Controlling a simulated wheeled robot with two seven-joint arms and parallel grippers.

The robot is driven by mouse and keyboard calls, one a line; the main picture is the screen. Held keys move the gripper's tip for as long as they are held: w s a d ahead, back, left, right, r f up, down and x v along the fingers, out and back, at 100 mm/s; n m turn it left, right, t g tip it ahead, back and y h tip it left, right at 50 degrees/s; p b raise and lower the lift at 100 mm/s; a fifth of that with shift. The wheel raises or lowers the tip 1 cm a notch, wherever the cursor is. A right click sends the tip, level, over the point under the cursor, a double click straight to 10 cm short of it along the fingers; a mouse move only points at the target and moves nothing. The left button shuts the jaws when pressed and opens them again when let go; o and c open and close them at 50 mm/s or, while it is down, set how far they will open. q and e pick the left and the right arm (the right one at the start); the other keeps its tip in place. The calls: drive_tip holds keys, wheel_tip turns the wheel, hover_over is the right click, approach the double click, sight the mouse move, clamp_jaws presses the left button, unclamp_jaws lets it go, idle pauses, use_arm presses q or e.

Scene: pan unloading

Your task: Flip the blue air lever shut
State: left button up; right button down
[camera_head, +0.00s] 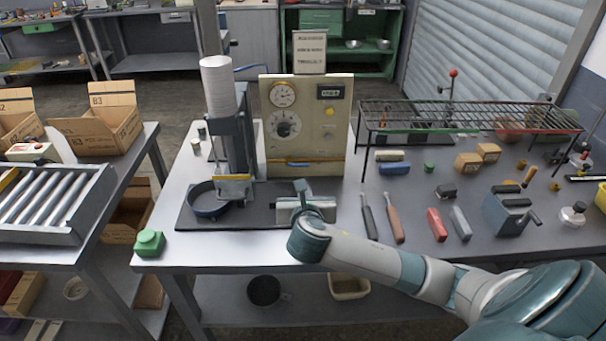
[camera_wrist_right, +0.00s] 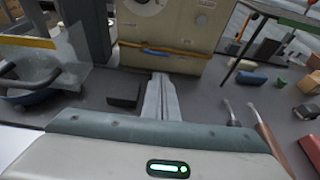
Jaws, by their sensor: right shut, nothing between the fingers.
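The control box (camera_head: 340,120) is a beige panel with a gauge and a dial. Along its lower front runs an orange-yellow pipe (camera_wrist_right: 190,55) with the blue air lever (camera_head: 298,164) on it. The lever (camera_wrist_right: 158,51) lies roughly level, in line with the pipe. My right gripper (camera_head: 301,186) is in front of the box, below and short of the lever, its fingers pointing toward the box. In the wrist view its fingers (camera_wrist_right: 160,85) are together with nothing between them, apart from the lever. My left gripper is not in view.
A grey press with a white cylinder (camera_head: 218,85) and a round blue-grey pan (camera_head: 207,201) stands left of the box. Right are hand tools (camera_head: 394,220) and a wire rack (camera_head: 470,115). A green button box (camera_head: 149,243) sits at the table's left front corner.

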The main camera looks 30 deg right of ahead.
drive_tip(key=shift+w+d+f, duration=0.1)
drive_tip(key=shift+w, duration=0.05)
